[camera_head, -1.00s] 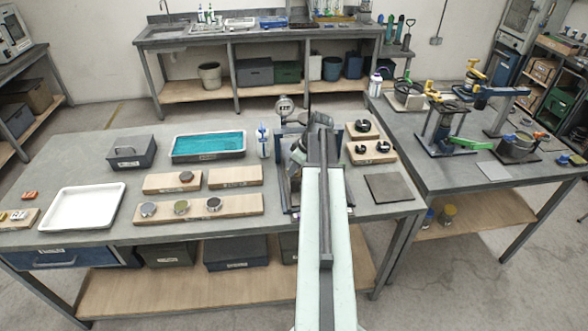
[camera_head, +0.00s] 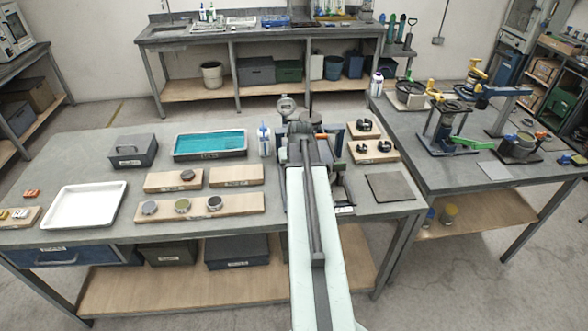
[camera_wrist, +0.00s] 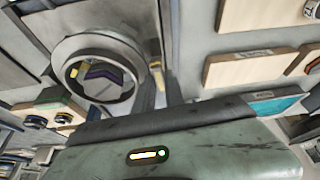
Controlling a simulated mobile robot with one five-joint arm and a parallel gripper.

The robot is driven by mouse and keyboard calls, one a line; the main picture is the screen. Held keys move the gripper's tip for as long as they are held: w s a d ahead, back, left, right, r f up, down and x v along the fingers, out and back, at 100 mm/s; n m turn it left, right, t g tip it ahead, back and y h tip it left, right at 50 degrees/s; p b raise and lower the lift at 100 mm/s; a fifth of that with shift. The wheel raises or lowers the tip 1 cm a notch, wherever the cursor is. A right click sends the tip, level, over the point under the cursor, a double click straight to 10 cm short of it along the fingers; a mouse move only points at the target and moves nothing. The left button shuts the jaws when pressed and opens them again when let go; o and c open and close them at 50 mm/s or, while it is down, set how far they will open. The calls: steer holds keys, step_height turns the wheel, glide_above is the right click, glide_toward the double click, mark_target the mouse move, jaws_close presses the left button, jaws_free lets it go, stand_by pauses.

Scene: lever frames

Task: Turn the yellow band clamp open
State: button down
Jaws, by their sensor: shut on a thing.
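The yellow band clamp shows in the wrist view as a small yellow lever (camera_wrist: 157,76) beside a round grey ring (camera_wrist: 62,55). My gripper (camera_wrist: 160,92) is at this lever and shut on it; its fingertips are hard to make out. In the head view my gripper (camera_head: 303,132) is at the fixture at the right end of the near bench. My arm hides most of that fixture, and the clamp cannot be made out clearly there.
A round gauge (camera_head: 286,107) stands just behind my gripper, with a white bottle (camera_head: 264,140) to its left. Wooden blocks with black parts (camera_head: 372,150) stand close on the right. Wooden boards with round pieces (camera_head: 245,203) lie to the left. A dark plate (camera_head: 390,187) lies at front right.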

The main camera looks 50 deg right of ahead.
steer(key=shift+m, duration=0.6)
steer(key=c, duration=1.4)
jaws_free()
steer(key=p+v, duration=0.7)
steer(key=shift+a+r, duration=0.25)
steer(key=shift+r, duration=0.15)
